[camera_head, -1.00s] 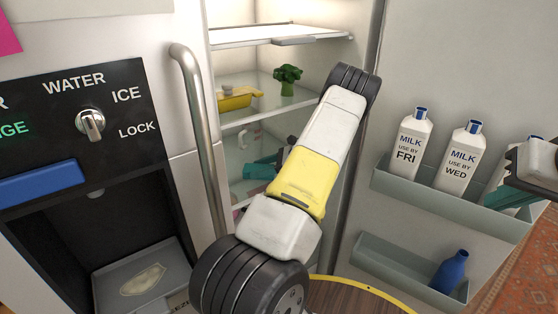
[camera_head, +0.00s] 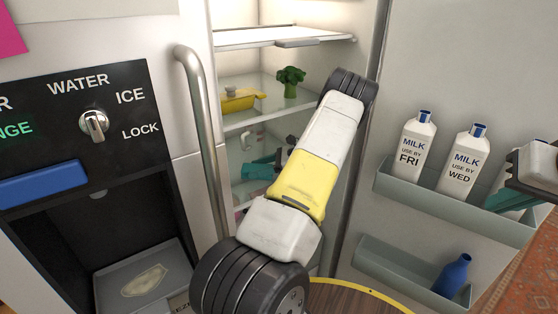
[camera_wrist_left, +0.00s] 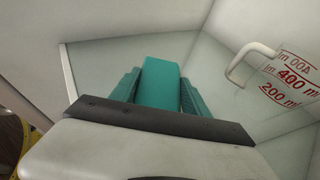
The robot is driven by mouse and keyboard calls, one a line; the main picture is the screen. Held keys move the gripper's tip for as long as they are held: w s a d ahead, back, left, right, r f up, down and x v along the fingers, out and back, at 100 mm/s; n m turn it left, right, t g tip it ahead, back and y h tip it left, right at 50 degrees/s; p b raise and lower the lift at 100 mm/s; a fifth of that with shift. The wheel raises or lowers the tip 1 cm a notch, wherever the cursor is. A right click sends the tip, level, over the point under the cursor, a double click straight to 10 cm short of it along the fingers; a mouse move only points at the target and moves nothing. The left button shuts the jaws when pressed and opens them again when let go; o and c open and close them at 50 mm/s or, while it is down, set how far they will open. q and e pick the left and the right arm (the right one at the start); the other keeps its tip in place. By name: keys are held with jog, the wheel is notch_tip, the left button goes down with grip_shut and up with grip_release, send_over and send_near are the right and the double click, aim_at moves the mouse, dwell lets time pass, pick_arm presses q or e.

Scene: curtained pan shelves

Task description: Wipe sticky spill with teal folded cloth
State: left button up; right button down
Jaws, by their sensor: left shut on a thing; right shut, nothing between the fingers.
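The teal folded cloth (camera_wrist_left: 158,82) is between the teal fingers of my left gripper (camera_wrist_left: 160,92) in the left wrist view. My left gripper is shut on it, above a pale glassy shelf. In the head view my left gripper (camera_head: 260,170) is inside the open fridge, partly hidden by my arm; cloth and fingers are hard to tell apart there. A pale yellowish patch, which looks like a spill (camera_head: 143,281), lies on the grey dispenser tray (camera_head: 172,262). My right gripper (camera_head: 515,198) is shut and empty, in front of the fridge door at the right edge.
A clear measuring cup (camera_wrist_left: 285,80) with a white handle stands right of the cloth. A yellow dish (camera_head: 238,103) and broccoli (camera_head: 290,80) sit on the shelf above. A vertical handle (camera_head: 205,140) stands left of the opening.

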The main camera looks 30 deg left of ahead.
aim_at(243, 185)
pick_arm(q)
jog(key=shift+w+d+m+t, duration=0.15)
jog(key=shift+w+d+t, duration=0.1)
jog(key=shift+d, duration=0.4)
jog(key=shift+w+d+m+t, duration=0.15)
jog(key=shift+w+d+t, duration=0.1)
jog(key=shift+d, duration=0.35)
jog(key=shift+s+a+f, duration=0.1)
jog(key=shift+s+a, duration=0.15)
jog(key=shift+s, duration=0.35)
jog(key=shift+s+a+f, duration=0.1)
jog(key=shift+s+a, duration=0.45)
jog(key=shift+s, duration=0.25)
jog(key=shift+s+a, duration=0.55)
jog(key=shift+s, duration=0.25)
jog(key=shift+s+a+f, duration=0.1)
jog(key=shift+s+a, duration=0.25)
jog(key=shift+s, duration=0.35)
jog(key=shift+s+a+f, duration=0.1)
jog(key=shift+s+a, duration=0.25)
jog(key=shift+s, duration=0.3)
jog(key=shift+s+a+f, duration=0.1)
jog(key=shift+s+a, duration=0.05)
jog(key=shift+s, duration=0.25)
jog(key=shift+r, duration=1.6)
jog(key=shift+w, duration=0.1)
